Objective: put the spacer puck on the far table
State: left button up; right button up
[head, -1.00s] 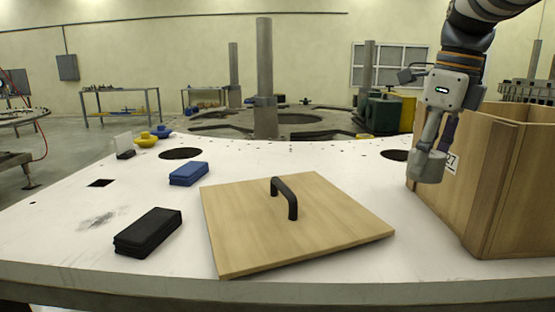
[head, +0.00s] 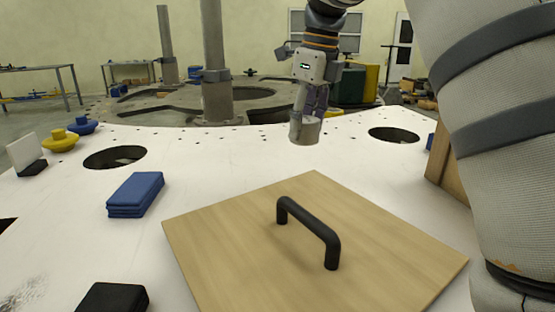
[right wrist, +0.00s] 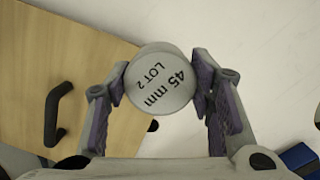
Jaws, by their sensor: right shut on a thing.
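The spacer puck (head: 305,131) is a short grey cylinder held in the air over the far part of the white plate. My right gripper (head: 309,112) is shut on it and points down. In the right wrist view the puck (right wrist: 161,80) sits between both finger pads, its face marked "45 mm LOT 2". Two work tables stand in the background: one at the far left (head: 40,70) and a smaller one (head: 130,64) behind the posts. I cannot tell which is the far table. My left gripper is not in view.
A wooden lid (head: 235,240) with a black handle lies in front on the white plate (head: 230,155). Blue blocks (head: 135,193), a black block (head: 112,298) and yellow (head: 61,141) and blue knobs are at left. A wooden crate (head: 445,165) is at right, partly behind my arm.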

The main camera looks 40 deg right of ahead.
jog(key=w+f, duration=0.1)
jog(key=f, duration=0.1)
jog(key=w+a+f, duration=0.1)
jog(key=w+f, duration=0.3)
jog(key=shift+a+f, duration=0.15)
jog(key=shift+f, duration=0.15)
notch_tip(320, 180, down, 3)
jog(key=shift+w+r, duration=0.1)
jog(key=shift+w, duration=0.05)
jog(key=o, duration=1.5)
jog(key=shift+c, duration=0.2)
